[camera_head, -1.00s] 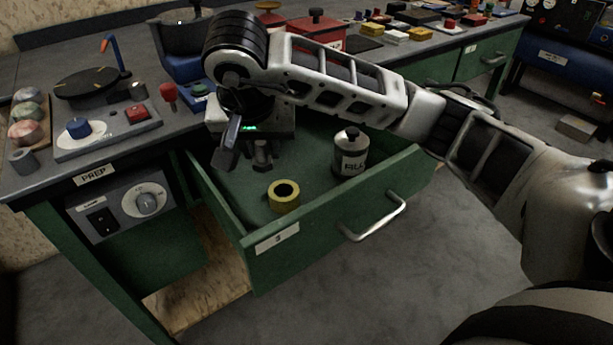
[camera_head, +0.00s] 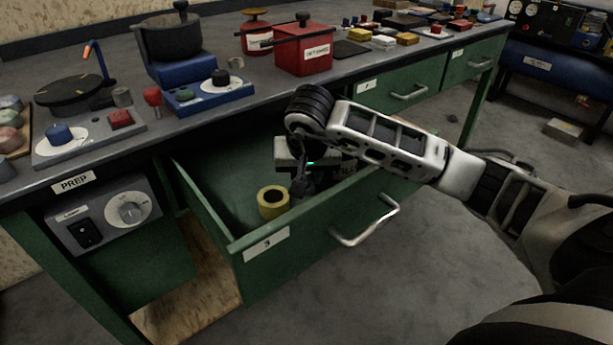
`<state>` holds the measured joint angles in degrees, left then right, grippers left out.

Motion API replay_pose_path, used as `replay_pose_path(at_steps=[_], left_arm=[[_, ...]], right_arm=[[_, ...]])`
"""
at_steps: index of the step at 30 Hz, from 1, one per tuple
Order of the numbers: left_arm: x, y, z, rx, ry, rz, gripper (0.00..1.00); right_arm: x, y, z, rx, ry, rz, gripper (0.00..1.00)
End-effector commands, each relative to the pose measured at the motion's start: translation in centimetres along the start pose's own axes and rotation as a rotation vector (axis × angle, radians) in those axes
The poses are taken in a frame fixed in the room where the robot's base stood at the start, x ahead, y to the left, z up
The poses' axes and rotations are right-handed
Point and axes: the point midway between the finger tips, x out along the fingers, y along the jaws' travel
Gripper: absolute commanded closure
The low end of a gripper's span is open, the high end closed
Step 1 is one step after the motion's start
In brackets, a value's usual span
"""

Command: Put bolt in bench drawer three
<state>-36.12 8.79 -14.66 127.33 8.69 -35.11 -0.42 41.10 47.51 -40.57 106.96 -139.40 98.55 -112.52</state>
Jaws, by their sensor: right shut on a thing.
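Bench drawer three (camera_head: 262,270), green with a "3" label and a metal handle, is pulled open below the bench top. My right gripper (camera_head: 309,184) is over the inside of the drawer, to the right of a yellow ring-shaped roll. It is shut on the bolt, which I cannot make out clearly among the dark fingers. I cannot tell whether the bolt touches the drawer floor. My left gripper is not in view.
The yellow roll (camera_head: 272,203) lies in the drawer near its front. The drawer's left part is clear. A red tin (camera_head: 304,50) and a pot (camera_head: 170,40) stand on the bench.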

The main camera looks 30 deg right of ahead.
Motion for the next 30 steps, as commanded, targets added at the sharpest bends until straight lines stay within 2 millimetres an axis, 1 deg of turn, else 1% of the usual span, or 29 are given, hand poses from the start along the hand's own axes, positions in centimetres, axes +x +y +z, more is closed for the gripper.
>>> replay_pose_path(at_steps=[7, 12, 13, 15, 25, 28, 30], left_arm=[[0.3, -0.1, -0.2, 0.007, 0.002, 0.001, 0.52], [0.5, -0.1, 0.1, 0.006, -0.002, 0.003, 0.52], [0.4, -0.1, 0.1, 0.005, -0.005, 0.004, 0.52], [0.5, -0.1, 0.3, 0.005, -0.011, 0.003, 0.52], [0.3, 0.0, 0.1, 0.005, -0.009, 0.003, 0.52], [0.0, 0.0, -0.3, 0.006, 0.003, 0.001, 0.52], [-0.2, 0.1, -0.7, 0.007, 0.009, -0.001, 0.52]], right_arm=[[0.1, 0.0, 0.0, 0.002, 0.002, -0.001, 0.98], [0.5, 0.0, 0.1, 0.001, 0.002, 0.000, 0.98], [0.4, 0.0, 0.1, 0.001, 0.001, 0.000, 0.66], [0.4, 0.0, 0.1, 0.001, 0.001, 0.000, 0.49], [0.1, 0.0, 0.0, 0.001, 0.001, 0.000, 0.49], [-1.0, -0.1, -0.1, 0.000, 0.005, -0.002, 0.49], [-2.2, 0.0, -0.2, 0.001, 0.006, -0.002, 0.49]])
